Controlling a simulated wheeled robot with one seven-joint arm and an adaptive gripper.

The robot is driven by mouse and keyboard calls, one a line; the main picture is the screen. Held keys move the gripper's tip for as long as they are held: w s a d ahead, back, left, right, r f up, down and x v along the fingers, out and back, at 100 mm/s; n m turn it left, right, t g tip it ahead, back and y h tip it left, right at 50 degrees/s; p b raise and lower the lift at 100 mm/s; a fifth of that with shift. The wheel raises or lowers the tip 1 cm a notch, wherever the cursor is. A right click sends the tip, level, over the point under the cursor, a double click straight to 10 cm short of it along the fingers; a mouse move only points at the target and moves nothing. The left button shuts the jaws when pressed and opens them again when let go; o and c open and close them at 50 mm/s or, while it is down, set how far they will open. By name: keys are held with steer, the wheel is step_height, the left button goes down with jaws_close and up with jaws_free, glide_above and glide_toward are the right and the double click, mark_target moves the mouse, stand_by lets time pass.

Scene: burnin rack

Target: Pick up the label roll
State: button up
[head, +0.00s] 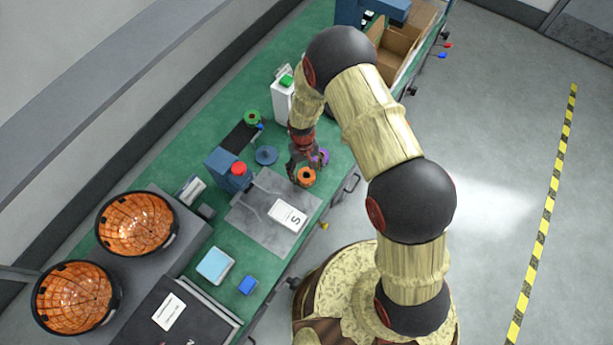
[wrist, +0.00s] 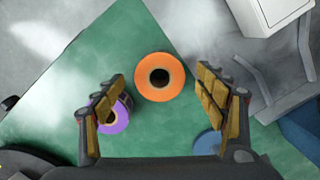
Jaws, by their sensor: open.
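An orange roll (head: 307,183) with a dark centre hole lies on the green bench top near its front edge. In the wrist view the orange roll (wrist: 160,59) shows whole, ahead of and between my fingertips. A purple roll (head: 322,157) lies close by; in the wrist view the purple roll (wrist: 119,118) is partly behind the left finger. No readable mark tells me which roll is the label roll. My gripper (head: 303,160) is open and empty above the rolls, its fingers (wrist: 162,84) wide apart. Its height above the orange roll is hard to tell.
A blue disc (head: 266,155) and a green roll (head: 252,117) lie farther back. Open cardboard boxes (head: 398,42) are at the far end.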

steer(key=shift+f, duration=1.45)
steer(key=shift+c, duration=1.3)
steer(key=c, duration=1)
